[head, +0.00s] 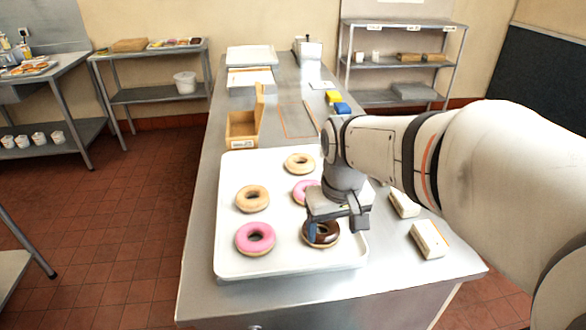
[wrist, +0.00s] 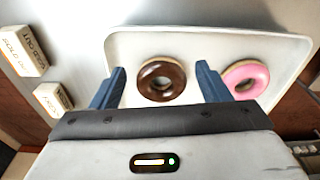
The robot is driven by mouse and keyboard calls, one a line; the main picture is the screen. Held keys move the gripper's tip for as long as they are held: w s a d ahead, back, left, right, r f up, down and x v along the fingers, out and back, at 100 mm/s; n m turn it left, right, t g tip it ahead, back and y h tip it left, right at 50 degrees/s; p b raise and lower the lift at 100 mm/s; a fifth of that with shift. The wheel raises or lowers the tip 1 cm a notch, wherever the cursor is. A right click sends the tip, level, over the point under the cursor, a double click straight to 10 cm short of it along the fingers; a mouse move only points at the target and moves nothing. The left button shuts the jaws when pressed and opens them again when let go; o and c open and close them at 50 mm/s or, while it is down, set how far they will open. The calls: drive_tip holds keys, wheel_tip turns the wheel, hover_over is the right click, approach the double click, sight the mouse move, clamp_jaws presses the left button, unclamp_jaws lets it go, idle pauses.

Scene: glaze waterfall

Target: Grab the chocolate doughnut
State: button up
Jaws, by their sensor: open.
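The chocolate doughnut (head: 322,234) lies at the front right of the white tray (head: 234,170), partly hidden by my gripper in the head view. It has dark brown glaze, and it shows whole in the wrist view (wrist: 161,92). My gripper (head: 334,222) is over it in the head view. In the wrist view its two blue fingers (wrist: 160,88) are apart, one on each side of the doughnut, with gaps between. Nothing is held. I cannot tell exactly how high the fingertips are above the tray.
A pink doughnut (head: 255,238) lies to the left at the tray's front, and another pink one (head: 304,192) is behind the gripper. Plain doughnuts (head: 252,198) lie farther left and back. Cream blocks (head: 428,240) stand right of the tray. An open cardboard box (head: 242,127) stands behind it.

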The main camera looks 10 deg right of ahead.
sight(321, 224)
drive_tip(key=o, duration=0.4)
drive_tip(key=shift+n+g, duration=0.5)
drive_tip(key=w, duration=0.6)
drive_tip(key=shift+w+r+p, duration=0.15)
drive_tip(key=shift+r+p, duration=0.2)
drive_tip(key=shift+r, duration=0.05)
drive_tip(key=shift+o, duration=1)
drive_tip(key=shift+w+d+f, duration=0.1)
drive_tip(key=shift+w, duration=0.25)
drive_tip(key=shift+w+f, duration=0.15)
drive_tip(key=shift+f, duration=0.15)
drive_tip(key=shift+a+f, duration=0.15)
drive_tip(key=shift+f, duration=1.65)
drive_tip(key=shift+a+f, duration=0.1)
drive_tip(key=shift+f, duration=1.65)
